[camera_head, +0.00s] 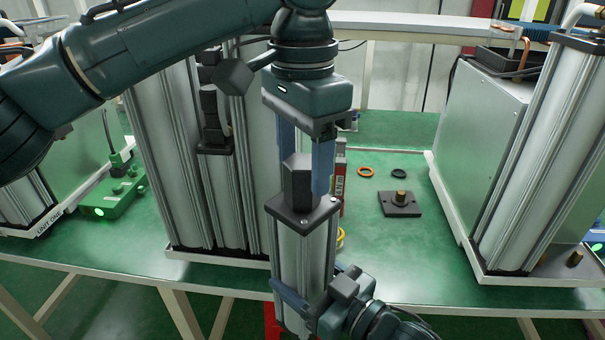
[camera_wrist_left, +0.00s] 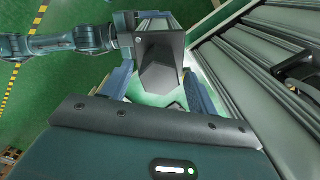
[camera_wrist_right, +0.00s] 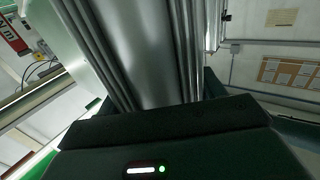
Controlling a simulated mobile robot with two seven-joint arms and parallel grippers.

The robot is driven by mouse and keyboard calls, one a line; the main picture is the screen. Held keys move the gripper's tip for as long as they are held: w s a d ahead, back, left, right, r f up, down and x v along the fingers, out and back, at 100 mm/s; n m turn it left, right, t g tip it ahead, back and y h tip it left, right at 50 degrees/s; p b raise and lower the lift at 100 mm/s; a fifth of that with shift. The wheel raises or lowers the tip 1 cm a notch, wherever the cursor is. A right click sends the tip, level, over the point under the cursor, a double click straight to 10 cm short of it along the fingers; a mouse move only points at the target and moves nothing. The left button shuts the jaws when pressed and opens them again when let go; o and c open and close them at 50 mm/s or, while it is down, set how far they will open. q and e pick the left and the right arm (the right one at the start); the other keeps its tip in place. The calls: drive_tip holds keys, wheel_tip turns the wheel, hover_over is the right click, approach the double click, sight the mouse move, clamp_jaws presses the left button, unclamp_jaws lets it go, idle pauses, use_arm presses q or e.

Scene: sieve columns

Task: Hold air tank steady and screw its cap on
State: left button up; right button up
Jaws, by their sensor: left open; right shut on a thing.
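The air tank (camera_head: 303,262) is a silver ribbed column, roughly upright at the front edge of the green table. A black square cap (camera_head: 302,212) with a hexagonal knob (camera_head: 297,182) sits on its top. Whether its thread is engaged cannot be seen. My left gripper (camera_head: 307,178) is open above the cap, pointing down, its blue fingers on either side of the knob. The left wrist view shows the knob (camera_wrist_left: 158,77) between the fingers with gaps. My right gripper (camera_head: 303,303) is shut on the tank's lower body; the tank (camera_wrist_right: 150,55) fills the middle of the right wrist view.
Several taller columns (camera_head: 190,190) stand close on the left, and a panel unit (camera_head: 490,140) with a column on the right. A black plate with a brass fitting (camera_head: 400,204), an orange ring (camera_head: 366,171) and a black ring (camera_head: 399,173) lie on the table, with bare space around them.

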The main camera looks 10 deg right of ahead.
sight(302, 245)
use_arm(q)
drive_tip(key=shift+r, duration=0.6)
wheel_tip(302, 245, up, 4)
drive_tip(key=shift+f+n, duration=0.25)
drive_tip(key=shift+n, duration=0.45)
drive_tip(key=shift+f, duration=0.1)
drive_tip(key=shift+f, duration=3.95)
